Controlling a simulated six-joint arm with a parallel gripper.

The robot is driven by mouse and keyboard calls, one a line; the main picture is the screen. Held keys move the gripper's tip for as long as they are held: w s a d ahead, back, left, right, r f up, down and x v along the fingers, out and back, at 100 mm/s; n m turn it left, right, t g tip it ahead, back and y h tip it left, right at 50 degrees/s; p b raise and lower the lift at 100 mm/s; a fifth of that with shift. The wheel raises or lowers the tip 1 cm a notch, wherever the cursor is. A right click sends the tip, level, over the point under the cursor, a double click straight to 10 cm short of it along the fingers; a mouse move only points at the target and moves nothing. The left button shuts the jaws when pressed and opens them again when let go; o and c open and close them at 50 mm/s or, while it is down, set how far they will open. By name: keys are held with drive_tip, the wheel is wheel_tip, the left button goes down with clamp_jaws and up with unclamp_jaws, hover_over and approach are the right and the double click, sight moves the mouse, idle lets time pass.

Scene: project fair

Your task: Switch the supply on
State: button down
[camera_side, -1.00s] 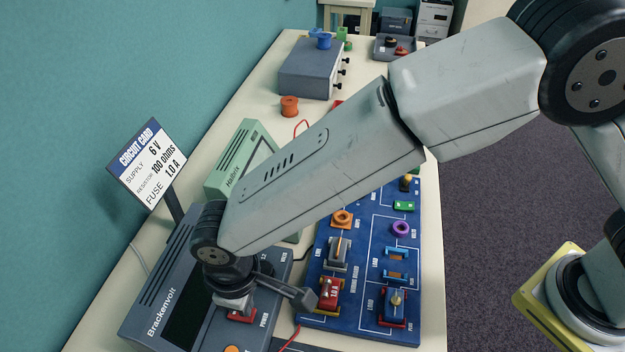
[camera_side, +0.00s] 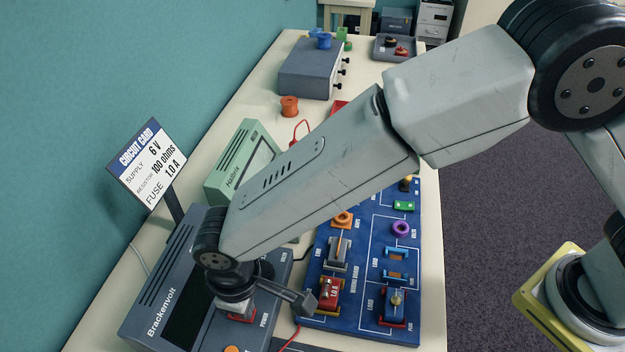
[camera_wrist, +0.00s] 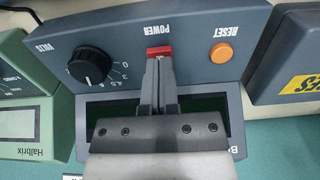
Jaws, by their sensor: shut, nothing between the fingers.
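The supply, a dark grey-blue unit marked Brackenvolt (camera_side: 148,318), stands at the front left of the bench, with a dark display. Its red POWER switch (camera_wrist: 159,50) sits on the panel between the VOLTS knob (camera_wrist: 90,66) and the orange RESET button (camera_wrist: 221,53). My gripper (camera_wrist: 159,62) is shut and empty, its fingertips right at the near edge of the red switch in the wrist view. Whether they touch it, and which way the switch is set, I cannot tell. In the side view, my gripper hides part of the red switch (camera_side: 241,317).
A blue circuit board (camera_side: 362,322) with several parts lies right of the supply. A green Hallbrix meter (camera_side: 222,178) stands behind it. A circuit card (camera_side: 147,163) reads 6 V, 100 ohms, fuse 1.0 A. A grey-blue box (camera_side: 308,75) is farther back.

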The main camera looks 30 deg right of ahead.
drive_tip(key=shift+f, duration=0.35)
idle(0.3)
drive_tip(key=shift+r, duration=3.55)
drive_tip(key=w+d+r+m+t, duration=0.1)
drive_tip(key=w+d+m, duration=0.15)
drive_tip(key=d, duration=0.75)
drive_tip(key=w+d+m, duration=0.2)
drive_tip(key=w+d, duration=0.2)
drive_tip(key=d, duration=0.6)
drive_tip(key=s+d+m, duration=0.2)
drive_tip(key=s+d, duration=0.2)
drive_tip(key=d, duration=0.6)
drive_tip(key=s+d+f+m+t, duration=0.1)
drive_tip(key=s+d, duration=0.3)
drive_tip(key=d, duration=0.6)
drive_tip(key=shift+d+m+t, duration=0.3)
drive_tip(key=shift+d+m, duration=0.05)
drive_tip(key=shift+m, duration=0.4)
